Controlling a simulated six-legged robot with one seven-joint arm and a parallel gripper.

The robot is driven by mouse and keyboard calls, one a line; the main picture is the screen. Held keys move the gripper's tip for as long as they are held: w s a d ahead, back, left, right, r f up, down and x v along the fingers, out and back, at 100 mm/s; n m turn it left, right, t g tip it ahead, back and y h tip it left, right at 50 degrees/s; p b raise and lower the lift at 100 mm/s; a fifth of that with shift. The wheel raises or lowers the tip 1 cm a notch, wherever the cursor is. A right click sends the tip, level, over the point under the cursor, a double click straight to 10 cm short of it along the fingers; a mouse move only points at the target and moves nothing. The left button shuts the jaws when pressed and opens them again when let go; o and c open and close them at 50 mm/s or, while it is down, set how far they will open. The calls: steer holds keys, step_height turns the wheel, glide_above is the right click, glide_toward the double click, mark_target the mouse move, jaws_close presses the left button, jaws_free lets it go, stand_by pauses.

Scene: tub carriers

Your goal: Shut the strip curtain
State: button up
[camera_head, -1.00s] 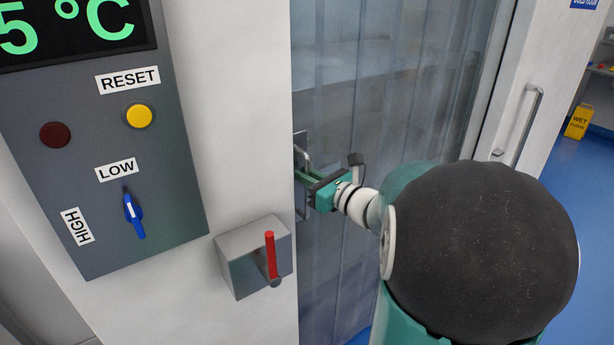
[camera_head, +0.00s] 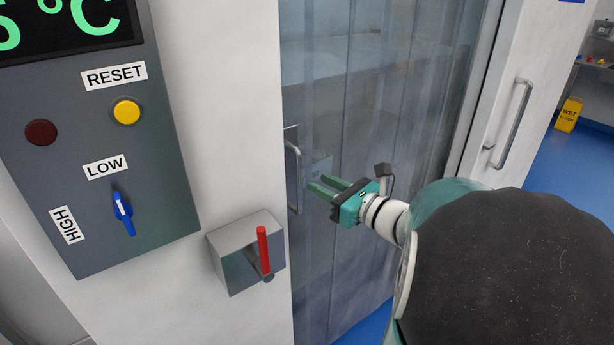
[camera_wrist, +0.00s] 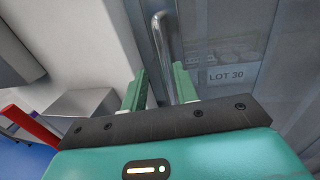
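The strip curtain (camera_head: 365,95) hangs as grey translucent strips across the doorway, from the left jamb to the right side. Its upright metal handle (camera_head: 293,178) is at the left edge, close to the white wall. The handle (camera_wrist: 161,50) stands beyond the fingertips, and the curtain (camera_wrist: 232,28) with a "LOT 30" label is to the right.
A grey control panel (camera_head: 85,240) with a yellow button (camera_head: 127,111) and blue switch (camera_head: 123,213) is on the left wall. Below it, a grey box with a red lever (camera_head: 263,250) juts out near the handle. A white door (camera_head: 520,60) with a long handle is at right.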

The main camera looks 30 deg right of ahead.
steer(key=v, duration=0.5)
steer(key=shift+s, duration=0.15)
stand_by(0.4)
